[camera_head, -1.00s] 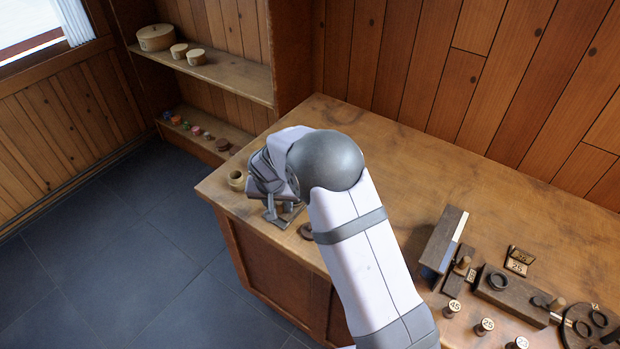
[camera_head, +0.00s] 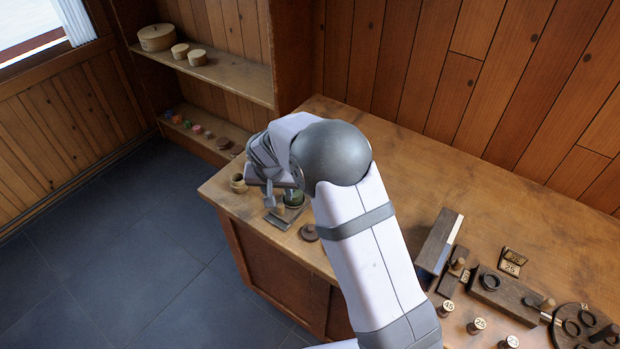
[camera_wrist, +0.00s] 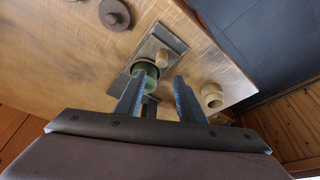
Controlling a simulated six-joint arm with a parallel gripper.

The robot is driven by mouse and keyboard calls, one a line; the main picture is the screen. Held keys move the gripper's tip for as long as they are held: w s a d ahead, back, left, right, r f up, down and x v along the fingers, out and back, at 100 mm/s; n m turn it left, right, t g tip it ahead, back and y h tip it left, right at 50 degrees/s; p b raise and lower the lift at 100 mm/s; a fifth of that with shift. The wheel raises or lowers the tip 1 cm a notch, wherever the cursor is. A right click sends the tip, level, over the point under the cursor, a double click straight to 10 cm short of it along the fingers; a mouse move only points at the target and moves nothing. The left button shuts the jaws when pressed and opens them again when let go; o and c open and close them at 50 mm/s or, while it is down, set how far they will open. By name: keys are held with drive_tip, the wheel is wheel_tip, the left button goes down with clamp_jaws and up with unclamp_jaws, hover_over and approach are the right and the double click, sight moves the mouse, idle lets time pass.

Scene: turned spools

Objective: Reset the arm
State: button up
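My gripper (camera_wrist: 157,92) shows in the wrist view with its two fingers apart and nothing between the tips. In the head view my gripper (camera_head: 280,200) is over the left end of the wooden bench (camera_head: 400,165), partly hidden by my wrist.
A pale hollow spool (camera_wrist: 212,97) stands beside the tray near the bench edge. A brown disc with a knob (camera_head: 308,232) lies to the tray's right. A dark block (camera_head: 438,240), numbered spools (camera_head: 446,308) and a round dark stand (camera_head: 585,325) occupy the right. The bench's back middle is clear.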

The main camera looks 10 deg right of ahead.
drive_tip(key=shift+r, duration=0.25)
clamp_jaws()
idle(1.4)
wheel_tip(320, 180, up, 4)
drive_tip(key=shift+p, duration=1.15)
